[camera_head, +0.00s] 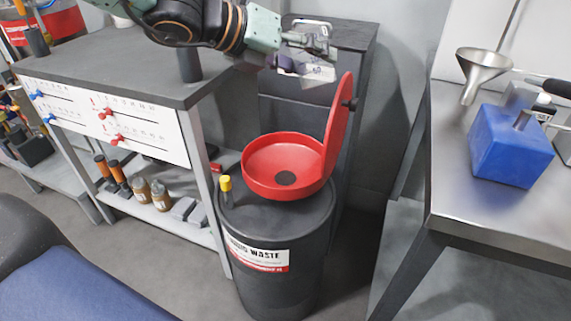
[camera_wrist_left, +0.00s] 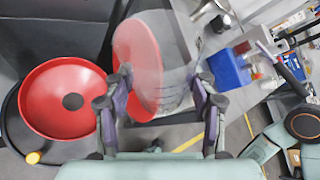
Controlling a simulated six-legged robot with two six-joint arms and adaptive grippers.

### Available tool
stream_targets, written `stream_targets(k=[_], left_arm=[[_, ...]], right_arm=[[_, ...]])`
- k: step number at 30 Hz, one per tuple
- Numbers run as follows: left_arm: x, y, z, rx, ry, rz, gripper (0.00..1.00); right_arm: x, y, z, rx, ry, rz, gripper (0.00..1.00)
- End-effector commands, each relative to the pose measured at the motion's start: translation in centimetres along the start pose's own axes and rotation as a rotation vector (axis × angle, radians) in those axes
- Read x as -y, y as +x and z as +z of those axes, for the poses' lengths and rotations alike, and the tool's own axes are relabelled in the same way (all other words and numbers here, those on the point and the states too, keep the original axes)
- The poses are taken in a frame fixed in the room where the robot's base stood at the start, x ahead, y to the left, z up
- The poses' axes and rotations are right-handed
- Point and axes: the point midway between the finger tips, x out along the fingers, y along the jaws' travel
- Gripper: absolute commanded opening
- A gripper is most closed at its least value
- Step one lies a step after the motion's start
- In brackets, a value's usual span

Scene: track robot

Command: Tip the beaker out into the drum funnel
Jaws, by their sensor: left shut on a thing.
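My left gripper (camera_head: 309,43) comes in from the upper left in the head view and is shut on a clear beaker (camera_head: 314,72). The beaker hangs above and behind the red drum funnel (camera_head: 262,160), apart from it. In the left wrist view the beaker (camera_wrist_left: 176,88) shows as a see-through shape between the two fingers (camera_wrist_left: 165,76); its contents and exact tilt are hard to tell. The funnel's round red lid (camera_head: 338,122) stands open on its right side. The funnel (camera_wrist_left: 42,98) lies left of the fingers in the wrist view.
The funnel sits on a black waste drum (camera_head: 270,235) with a yellow-capped part (camera_head: 226,188). A grey workbench (camera_head: 130,75) stands left, a dark cabinet (camera_head: 352,38) behind. On the right, a steel table (camera_head: 450,190) carries a metal funnel (camera_head: 480,68) and a blue block (camera_head: 508,148).

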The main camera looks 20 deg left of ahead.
Motion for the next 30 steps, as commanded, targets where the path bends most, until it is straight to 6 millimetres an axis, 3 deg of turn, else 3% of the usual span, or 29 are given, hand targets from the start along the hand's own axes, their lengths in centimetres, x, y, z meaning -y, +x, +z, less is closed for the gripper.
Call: stream_targets(k=[2, 11, 30], left_arm=[[0.1, 0.0, -0.3, 0.007, 0.027, 0.011, 0.19], [0.9, -0.2, -0.2, 0.024, 0.083, 0.034, 0.19], [1.6, 0.1, -1.5, 0.074, 0.242, 0.096, 0.19]], right_arm=[[0.0, 0.8, 0.0, 0.0, 0.0, 0.0, 0.0], [0.0, -0.5, 0.0, 0.0, 0.0, 0.0, 0.0], [0.0, -0.8, 0.0, 0.0, 0.0, 0.0, 0.0]])
